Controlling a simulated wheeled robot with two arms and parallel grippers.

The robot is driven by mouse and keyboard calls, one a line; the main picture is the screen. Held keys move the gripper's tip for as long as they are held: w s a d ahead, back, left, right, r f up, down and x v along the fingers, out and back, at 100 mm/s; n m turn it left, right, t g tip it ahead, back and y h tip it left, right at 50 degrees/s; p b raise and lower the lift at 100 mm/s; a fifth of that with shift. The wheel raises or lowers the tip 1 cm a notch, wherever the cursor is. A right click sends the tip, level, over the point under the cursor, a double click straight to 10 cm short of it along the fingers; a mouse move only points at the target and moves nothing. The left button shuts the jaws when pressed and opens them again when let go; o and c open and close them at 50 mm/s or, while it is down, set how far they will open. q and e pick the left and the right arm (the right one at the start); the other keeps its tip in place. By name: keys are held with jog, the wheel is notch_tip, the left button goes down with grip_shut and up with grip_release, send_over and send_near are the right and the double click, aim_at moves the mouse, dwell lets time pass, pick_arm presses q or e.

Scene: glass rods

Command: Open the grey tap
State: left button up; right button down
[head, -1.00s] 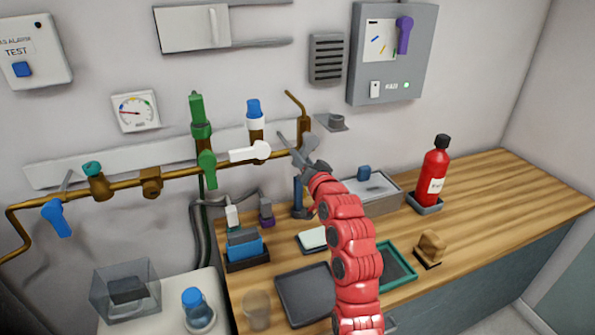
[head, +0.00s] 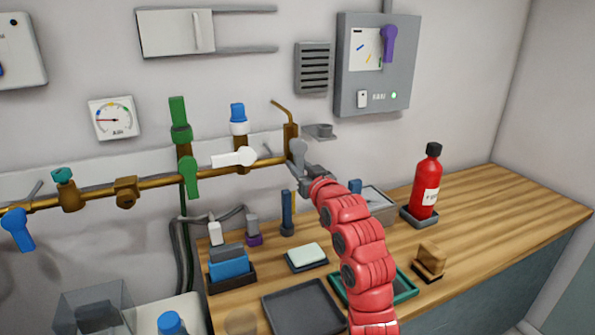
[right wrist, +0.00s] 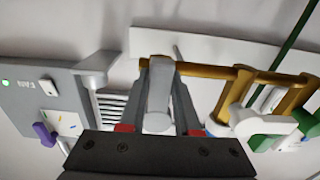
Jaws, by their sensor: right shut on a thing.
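The grey tap (head: 298,149) is at the right end of the brass pipe, below a brass spout with a bent tip. My right gripper (head: 298,168) reaches up to it from the lower right. In the right wrist view, the grey tap handle (right wrist: 159,100) lies between the two fingers of my right gripper (right wrist: 160,120), which is shut on it. The fingers and wrist hide part of the tap in the head view. My left gripper is not in view.
A white lever (head: 235,158) and a green tap (head: 191,177) sit left on the same pipe. A grey wall bracket (head: 320,131) is close to the right. Below, the wooden counter (head: 480,205) holds trays and a red bottle (head: 426,185); its right part is clear.

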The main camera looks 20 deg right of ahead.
dwell(0.3)
jog(key=c, duration=0.6)
grip_release()
jog(key=shift+s+f, duration=0.1)
